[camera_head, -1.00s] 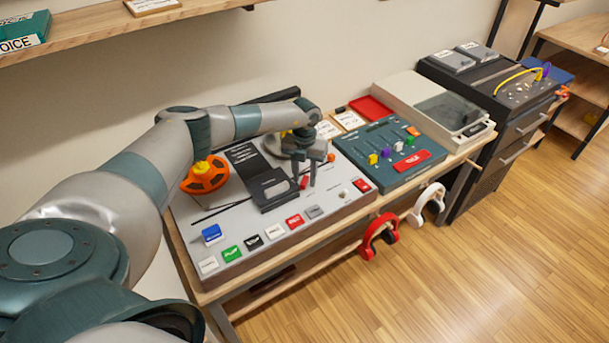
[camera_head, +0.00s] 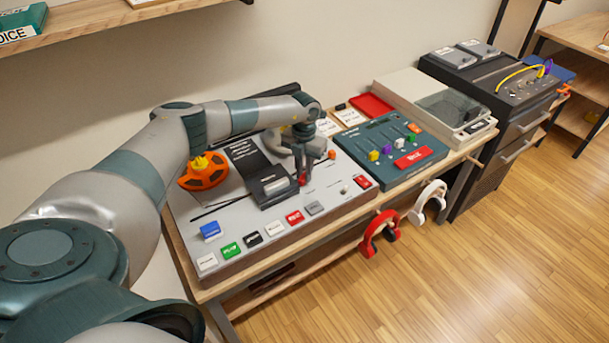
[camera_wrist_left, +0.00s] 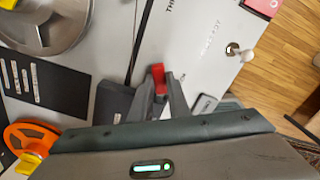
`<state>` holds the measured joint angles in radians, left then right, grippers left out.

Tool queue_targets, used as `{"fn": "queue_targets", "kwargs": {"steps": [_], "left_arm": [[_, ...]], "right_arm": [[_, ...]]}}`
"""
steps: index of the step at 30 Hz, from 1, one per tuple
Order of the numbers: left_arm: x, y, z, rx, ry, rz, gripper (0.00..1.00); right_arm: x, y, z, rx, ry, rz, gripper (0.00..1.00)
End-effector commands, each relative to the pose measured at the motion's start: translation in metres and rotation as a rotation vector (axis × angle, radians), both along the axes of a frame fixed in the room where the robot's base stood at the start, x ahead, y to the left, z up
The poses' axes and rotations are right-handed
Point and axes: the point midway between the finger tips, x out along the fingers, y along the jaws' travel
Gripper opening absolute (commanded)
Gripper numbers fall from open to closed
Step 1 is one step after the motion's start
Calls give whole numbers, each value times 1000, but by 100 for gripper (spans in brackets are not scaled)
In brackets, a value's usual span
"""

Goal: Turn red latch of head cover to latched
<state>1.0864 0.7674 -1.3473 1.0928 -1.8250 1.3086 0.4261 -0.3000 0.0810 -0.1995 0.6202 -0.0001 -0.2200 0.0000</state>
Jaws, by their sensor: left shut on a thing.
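The tape machine's head cover (camera_head: 272,190) is a dark block in the middle of the light grey deck. The small red latch (camera_wrist_left: 158,77) is at the cover's right side; in the head view it is mostly hidden by my fingers. My left gripper (camera_head: 303,180) reaches down over the deck beside the cover. In the left wrist view the left gripper (camera_wrist_left: 160,92) has its fingertips closed around the red latch. The latch's exact angle is hard to tell. My right gripper is not in view.
An orange reel (camera_head: 204,172) sits at the deck's left. Several coloured buttons (camera_head: 252,241) line its front edge. A teal mixer panel (camera_head: 398,150) stands to the right. Red headphones (camera_head: 381,233) and white headphones (camera_head: 429,201) hang at the table front.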

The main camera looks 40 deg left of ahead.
Motion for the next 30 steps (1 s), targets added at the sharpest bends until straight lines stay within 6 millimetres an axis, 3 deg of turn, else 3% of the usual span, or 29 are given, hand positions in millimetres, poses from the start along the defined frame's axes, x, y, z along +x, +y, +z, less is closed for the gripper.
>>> {"fn": "queue_targets", "kwargs": {"steps": [15, 30], "left_arm": [[1, 5, -2, 0, -4, -386, 0], [2, 7, 1, 1, -3, -514, 0]], "right_arm": [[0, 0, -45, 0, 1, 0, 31], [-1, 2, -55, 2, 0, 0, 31]]}}
